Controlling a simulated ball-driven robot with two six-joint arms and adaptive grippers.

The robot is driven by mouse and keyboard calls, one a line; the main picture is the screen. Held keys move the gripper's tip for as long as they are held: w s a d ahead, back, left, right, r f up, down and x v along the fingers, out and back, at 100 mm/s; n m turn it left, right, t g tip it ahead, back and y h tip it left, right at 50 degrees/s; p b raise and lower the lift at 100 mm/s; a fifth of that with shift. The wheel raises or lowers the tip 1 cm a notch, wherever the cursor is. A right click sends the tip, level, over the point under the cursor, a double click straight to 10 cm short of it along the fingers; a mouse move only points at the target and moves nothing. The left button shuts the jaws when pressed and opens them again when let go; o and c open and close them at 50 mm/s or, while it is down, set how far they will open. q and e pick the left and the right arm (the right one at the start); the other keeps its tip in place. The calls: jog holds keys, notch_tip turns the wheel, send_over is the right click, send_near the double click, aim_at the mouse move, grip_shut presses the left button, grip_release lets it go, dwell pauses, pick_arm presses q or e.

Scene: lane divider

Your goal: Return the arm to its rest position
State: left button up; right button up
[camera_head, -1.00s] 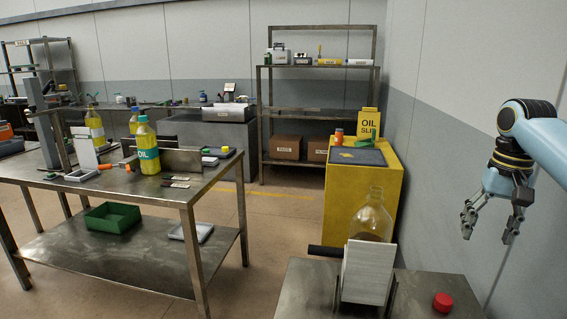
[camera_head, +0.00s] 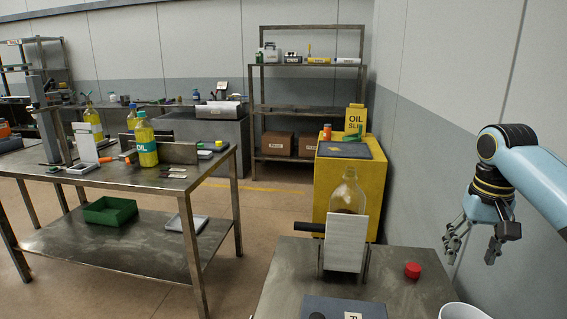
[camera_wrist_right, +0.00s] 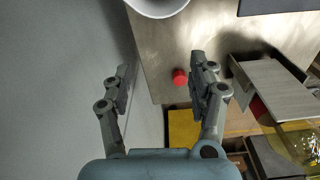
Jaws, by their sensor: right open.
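My right gripper (camera_head: 473,246) is open and empty, raised at the right of the head view beside the wall. It hangs to the right of the near metal table (camera_head: 290,262). In the right wrist view its two fingers (camera_wrist_right: 158,85) are spread wide with nothing between them gripped. A red cap (camera_head: 412,270) lies on the near table, and it also shows in the right wrist view (camera_wrist_right: 180,76) below the fingers, apart from them. My left gripper is not in view.
A white panel (camera_head: 345,243) stands on the near table before a clear bottle (camera_head: 348,193). A white round container (camera_head: 463,312) sits at the table's front right. A yellow cabinet (camera_head: 326,190) stands behind. A long metal table (camera_head: 110,178) with oil bottles (camera_head: 146,143) is at left.

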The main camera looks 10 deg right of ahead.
jog(key=s+a+f+n+t, duration=0.1)
jog(key=s+a+f+n, duration=0.15)
jog(key=s+a, duration=0.35)
jog(key=s+a+f+n+t, duration=0.1)
jog(key=s+a+f, duration=0.3)
jog(key=s, duration=0.4)
jog(key=s+a+r+n+t, duration=0.1)
jog(key=s+a+r, duration=0.1)
jog(key=s, duration=0.4)
jog(key=s+a+r+n, duration=0.1)
jog(key=s+a+r, duration=0.15)
jog(key=s, duration=0.45)
notch_tip(320, 180, down, 35)
jog(key=s+d+g+b, duration=0.1)
jog(key=s+d+b, duration=0.15)
jog(key=b, duration=0.45)
pick_arm(q)
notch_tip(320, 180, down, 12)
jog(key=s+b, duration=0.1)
jog(key=b, duration=0.4)
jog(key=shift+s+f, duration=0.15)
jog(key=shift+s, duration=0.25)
pick_arm(e)
jog(key=s+f+g, duration=0.1)
jog(key=s+f, duration=1.7)
jog(key=f, duration=0.1)
jog(key=shift+d+f+g, duration=0.3)
jog(key=shift+d+f, duration=0.05)
jog(key=shift+f, duration=0.05)
jog(key=shift+s, duration=0.1)
